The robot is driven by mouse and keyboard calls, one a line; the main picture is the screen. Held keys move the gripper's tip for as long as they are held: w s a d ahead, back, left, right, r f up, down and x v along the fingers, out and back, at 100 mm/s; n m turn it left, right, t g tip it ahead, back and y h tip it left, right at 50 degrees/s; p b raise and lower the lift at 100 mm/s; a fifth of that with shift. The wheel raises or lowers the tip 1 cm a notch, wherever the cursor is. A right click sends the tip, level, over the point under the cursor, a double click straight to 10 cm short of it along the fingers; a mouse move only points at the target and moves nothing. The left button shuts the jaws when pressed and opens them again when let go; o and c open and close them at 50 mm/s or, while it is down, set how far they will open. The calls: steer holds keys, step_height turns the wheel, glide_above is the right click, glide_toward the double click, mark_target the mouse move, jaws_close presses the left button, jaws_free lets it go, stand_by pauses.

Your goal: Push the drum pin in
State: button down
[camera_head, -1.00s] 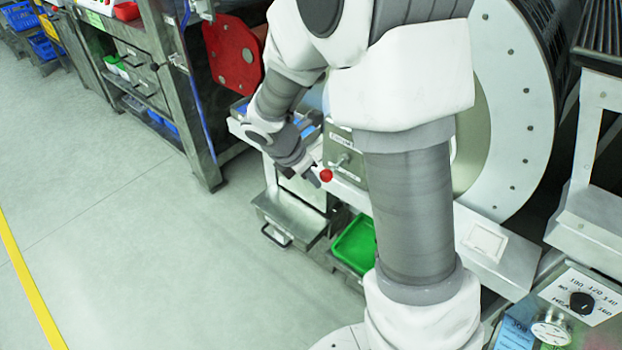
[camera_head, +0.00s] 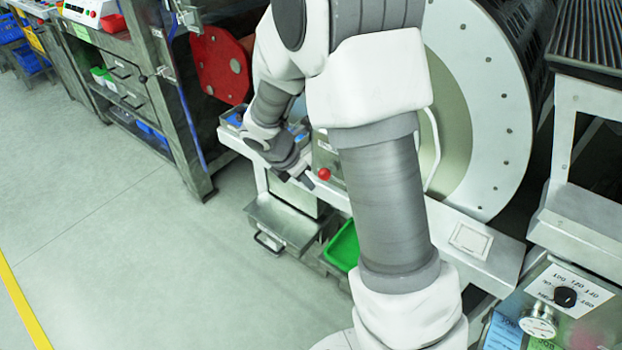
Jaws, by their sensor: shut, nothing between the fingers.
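The red ball knob (camera_head: 324,174), which appears to be the end of the drum pin, shows in the head view at the front of the machine frame. The rest of the pin is hard to make out, and how far in it sits cannot be told. The large drum (camera_head: 487,110), with a pale round flange, stands behind and right of my arm, which hides part of it. My gripper (camera_head: 307,182) is shut and empty, just left of the knob and slightly lower in the picture. Whether it touches the knob cannot be told.
A metal drawer (camera_head: 285,225) and a green bin (camera_head: 345,246) sit below the knob. A steel workbench (camera_head: 195,150) and a red plate (camera_head: 220,65) stand to the left. A control panel (camera_head: 560,300) is at lower right. The floor at left is clear.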

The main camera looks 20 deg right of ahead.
steer(key=a+p+v, duration=0.1)
steer(key=p+v, duration=0.2)
steer(key=v, duration=0.7)
steer(key=shift+s+a, duration=0.35)
steer(key=shift+f, duration=0.1)
steer(key=s+d+r+m+t+y, duration=0.2)
steer(key=s+r+m, duration=0.6)
steer(key=s+m, duration=0.25)
steer(key=s+d+r+m+t+y, duration=0.1)
steer(key=s+r+m+y, duration=0.2)
steer(key=s+r+m, duration=0.65)
step_height(320, 180, up, 11)
steer(key=s+m+p, duration=0.1)
steer(key=m+p, duration=0.2)
steer(key=p, duration=1)
